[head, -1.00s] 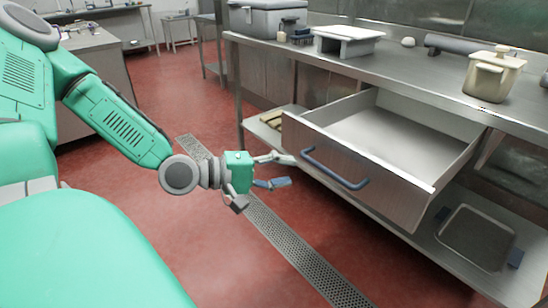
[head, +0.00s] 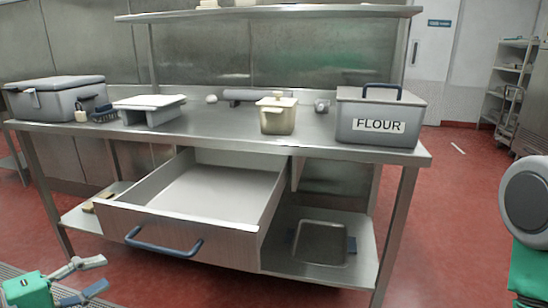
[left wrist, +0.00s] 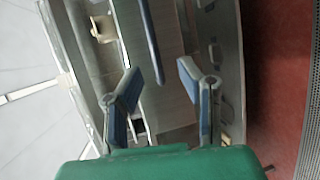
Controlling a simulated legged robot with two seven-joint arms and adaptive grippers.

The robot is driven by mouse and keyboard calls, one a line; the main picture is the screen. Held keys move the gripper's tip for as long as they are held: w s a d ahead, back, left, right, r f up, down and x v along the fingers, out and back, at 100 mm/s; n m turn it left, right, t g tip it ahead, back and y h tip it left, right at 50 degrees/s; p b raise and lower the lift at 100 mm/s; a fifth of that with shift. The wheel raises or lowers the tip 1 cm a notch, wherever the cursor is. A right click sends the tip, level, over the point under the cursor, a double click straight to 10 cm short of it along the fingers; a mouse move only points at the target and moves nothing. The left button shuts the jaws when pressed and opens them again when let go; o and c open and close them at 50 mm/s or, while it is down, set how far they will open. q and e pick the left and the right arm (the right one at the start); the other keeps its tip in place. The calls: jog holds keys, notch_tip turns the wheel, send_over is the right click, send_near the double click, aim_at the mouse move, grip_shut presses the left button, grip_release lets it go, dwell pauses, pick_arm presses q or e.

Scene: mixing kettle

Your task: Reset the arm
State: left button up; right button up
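My left gripper (head: 92,280) is at the lower left of the head view, in front of the counter and left of the drawer. Its fingers are apart with nothing between them. In the left wrist view (left wrist: 158,90) the two blue-padded fingers are also spread and empty. The drawer (head: 165,238) below the counter is pulled out, and its inside looks empty. Its blue handle (head: 163,243) is clear of the gripper. At the right edge a part of my right arm (head: 535,205) shows, but its gripper is outside the picture.
On the steel counter (head: 220,140) stand a grey case (head: 55,98), a white stand (head: 150,108), a beige pot (head: 278,115) and a FLOUR box (head: 380,115). A metal tray (head: 320,243) lies on the lower shelf. The red floor (head: 450,230) at the right is open.

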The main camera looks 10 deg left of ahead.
pick_arm(q)
notch_tip(320, 180, down, 10)
jog(key=s+m+g+y+p, duration=0.2)
jog(key=m+g+y+p, duration=0.1)
jog(key=m+g+y, duration=0.3)
jog(key=s+d+f+m+g, duration=0.3)
jog(key=s+d+f+m, duration=0.1)
jog(key=s+f, duration=0.2)
jog(key=s+d+f+m+g+y+p, duration=0.1)
jog(key=s+d+f+m+g, duration=0.3)
jog(key=s, duration=0.5)
notch_tip(320, 180, down, 3)
jog(key=shift+s+d+r, duration=0.2)
jog(key=shift+s+d, duration=0.1)
jog(key=shift+d, duration=0.5)
